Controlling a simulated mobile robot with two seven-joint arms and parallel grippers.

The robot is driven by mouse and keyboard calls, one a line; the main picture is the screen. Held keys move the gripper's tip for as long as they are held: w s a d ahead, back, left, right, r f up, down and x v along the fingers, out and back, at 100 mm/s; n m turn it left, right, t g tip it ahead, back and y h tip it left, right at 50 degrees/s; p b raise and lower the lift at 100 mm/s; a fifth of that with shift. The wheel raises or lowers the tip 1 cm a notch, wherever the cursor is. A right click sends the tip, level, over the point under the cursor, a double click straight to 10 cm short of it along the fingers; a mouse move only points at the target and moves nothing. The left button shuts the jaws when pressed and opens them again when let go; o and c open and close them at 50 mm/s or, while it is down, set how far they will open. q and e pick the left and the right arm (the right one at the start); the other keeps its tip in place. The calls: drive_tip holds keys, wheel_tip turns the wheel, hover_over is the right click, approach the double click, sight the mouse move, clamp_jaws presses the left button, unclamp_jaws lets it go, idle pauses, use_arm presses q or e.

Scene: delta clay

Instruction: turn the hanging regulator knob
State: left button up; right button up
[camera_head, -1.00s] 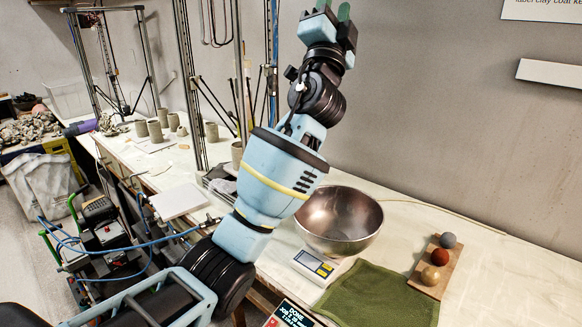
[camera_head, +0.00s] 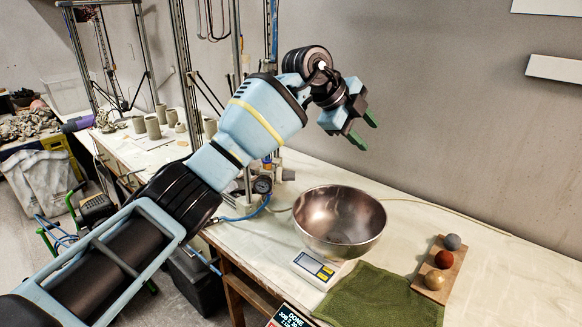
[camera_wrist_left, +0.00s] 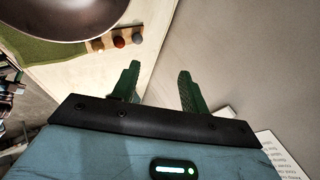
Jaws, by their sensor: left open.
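My left gripper (camera_head: 366,131) is open, with nothing between its green fingers. It is in the air above and behind the metal bowl, well to the right of the regulator. In the left wrist view, the two fingers of the left gripper (camera_wrist_left: 158,72) are apart. A round dark-rimmed pressure gauge (camera_head: 262,185) with a pale face shows below my left arm, beside the metal post and a blue hose. It seems to belong to the regulator. I cannot make out the knob clearly. The wrist view does not show the regulator. My right gripper is not in view.
The metal bowl (camera_head: 339,222) sits on a scale (camera_head: 316,268). A green cloth (camera_head: 378,300) and a wooden board (camera_head: 452,259) with three balls lie to the right. The wall (camera_head: 430,100) is behind my gripper. Clay cups (camera_head: 153,128) stand at the far left.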

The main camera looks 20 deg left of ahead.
use_arm(q)
drive_tip(key=s+a+f+n+g+y, duration=0.1)
drive_tip(key=a+f+n+g+y, duration=0.2)
drive_tip(key=a, duration=0.5)
drive_tip(key=n+g+y, duration=0.1)
drive_tip(key=n+y, duration=0.3)
drive_tip(key=n, duration=0.2)
hover_over(291, 173)
drive_tip(key=f, duration=0.2)
drive_tip(key=shift+f, duration=3.35)
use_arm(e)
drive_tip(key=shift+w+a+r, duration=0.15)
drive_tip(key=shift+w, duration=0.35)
use_arm(q)
drive_tip(key=shift+c, duration=0.2)
drive_tip(key=shift+w, duration=0.1)
drive_tip(key=c, duration=0.9)
